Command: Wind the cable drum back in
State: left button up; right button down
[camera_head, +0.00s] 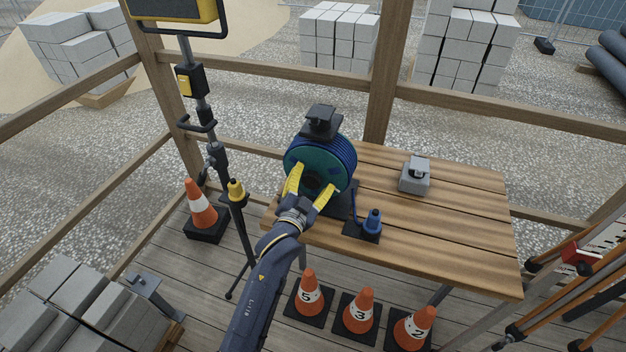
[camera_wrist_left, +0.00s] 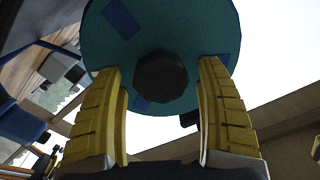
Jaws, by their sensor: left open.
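The cable drum (camera_head: 318,160) stands upright on the wooden table, with a teal side face and blue cable around its rim. Its teal face (camera_wrist_left: 190,35) fills the top of the left wrist view, with a dark hub knob (camera_wrist_left: 160,77) at its middle. A blue plug-like piece (camera_head: 371,222) stands on a dark base at the table's front edge, joined to a blue cable. My left gripper (camera_head: 309,185) is open in front of the drum's face. Its yellow fingers (camera_wrist_left: 165,110) lie either side of the hub knob; contact cannot be told. My right gripper is not in view.
A grey block-like device (camera_head: 415,175) sits on the table (camera_head: 460,215), right of the drum. Several numbered cones (camera_head: 358,311) stand below the front edge. A tripod pole (camera_head: 240,235) and another cone (camera_head: 200,205) stand left. The table's right part is clear.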

pick_arm(q)
jog(key=v, duration=1.2)
